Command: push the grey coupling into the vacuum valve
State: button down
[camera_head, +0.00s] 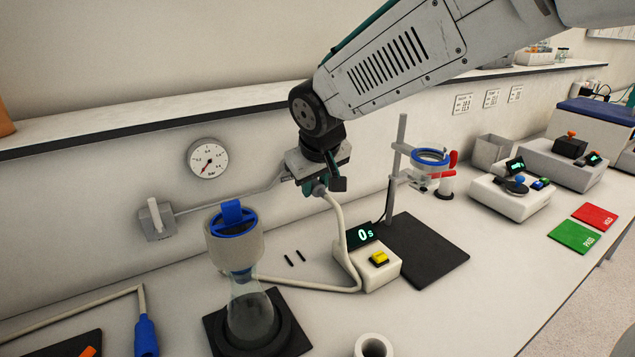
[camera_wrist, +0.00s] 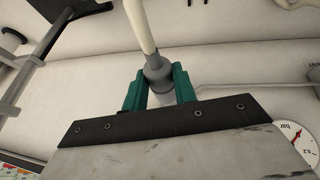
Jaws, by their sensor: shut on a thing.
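My gripper (camera_head: 318,186) is up near the back wall, with its jaws shut on the grey coupling (camera_head: 320,189). The wrist view shows the coupling (camera_wrist: 157,72) between the teal fingers (camera_wrist: 158,90), with a pale hose (camera_wrist: 138,25) running away from it. In the head view the hose hangs down to the bench. A wall-mounted valve with a pale lever (camera_head: 157,219) is left of my gripper. A thin pipe (camera_head: 235,200) runs from it towards my gripper, which hides its far end. I cannot tell whether the coupling touches anything there.
A round gauge (camera_head: 208,159) hangs on the wall. Below stand a flask (camera_head: 249,312) with a blue-topped funnel (camera_head: 234,245) and a timer box (camera_head: 368,267). A stand with a blue ring (camera_head: 430,157) is right of my gripper. A shelf edge (camera_head: 160,127) runs behind my arm.

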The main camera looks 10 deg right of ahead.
jog(key=shift+w+a, duration=0.3)
jog(key=shift+w, duration=0.45)
jog(key=c, duration=1)
grip_release()
jog(key=shift+c, duration=0.2)
jog(key=v, duration=0.7)
jog(key=s+d+f+m+g, duration=0.2)
jog(key=s+d, duration=0.7)
jog(key=s, duration=0.5)
jog(key=s+d+f+m+g, duration=0.2)
jog(key=s+d+f+m, duration=0.1)
jog(key=s+d, duration=0.7)
jog(key=s, duration=0.4)
jog(key=shift+s, duration=0.15)
